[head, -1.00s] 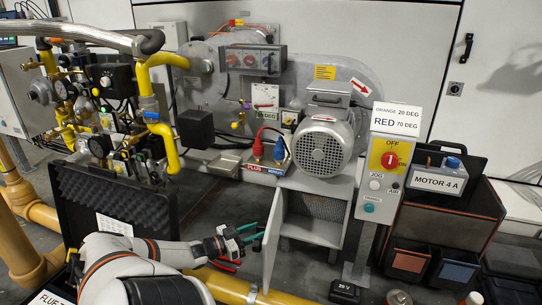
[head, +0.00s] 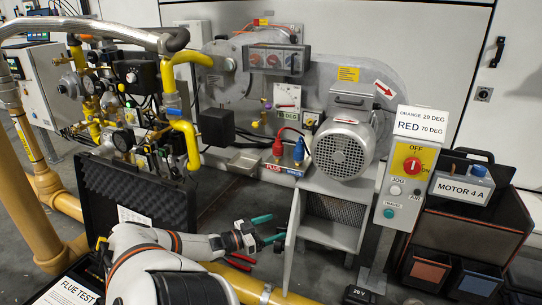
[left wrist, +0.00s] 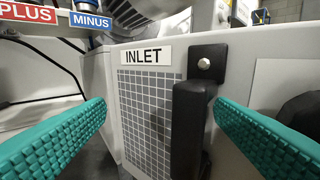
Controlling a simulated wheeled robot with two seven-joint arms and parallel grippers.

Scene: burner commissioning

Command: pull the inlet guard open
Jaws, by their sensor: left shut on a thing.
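The inlet guard (head: 291,238) is a pale panel standing swung out at the left of the grey inlet box, seen nearly edge-on in the head view. In the left wrist view its face shows an INLET label (left wrist: 147,56), a square mesh and a black upright handle (left wrist: 189,130). My left gripper (head: 269,229) is at the guard's left side, with its teal fingers on either side of the handle, shut on it. The right finger overlaps the handle's edge; a gap shows beside the left finger. The handle is hidden in the head view. My right gripper is not in view.
The motor (head: 343,150) sits above the inlet box (head: 330,232). The switch panel (head: 408,170) stands to the right. An open black case (head: 100,205) lies left of my arm. A yellow pipe (head: 265,294) runs along the floor beneath.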

